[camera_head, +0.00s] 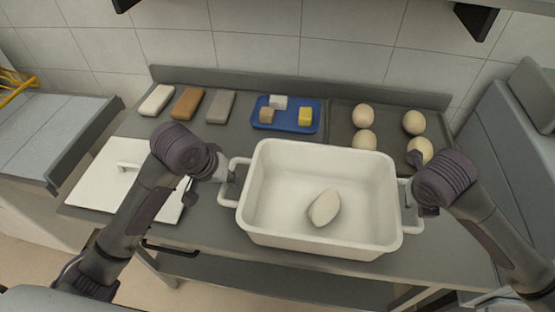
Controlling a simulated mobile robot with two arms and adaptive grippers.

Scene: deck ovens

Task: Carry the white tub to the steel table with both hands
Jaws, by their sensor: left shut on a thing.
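The white tub (270,200) is level at the front middle of the steel table (190,240); I cannot tell whether its base touches the tabletop. One pale oval dough piece (325,207) lies in it. My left gripper (228,172) is shut on the tub's left handle. My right gripper (412,186) is at the right handle, and its fingers are mostly hidden behind my own wrist, so its grip is not clear.
A white lid (95,180) lies left of the tub. Three blocks, white (157,100), brown (188,103) and grey (220,106), line the back. Behind the tub are a blue tray (286,127) with small cubes and a dark tray (388,114) with several dough balls.

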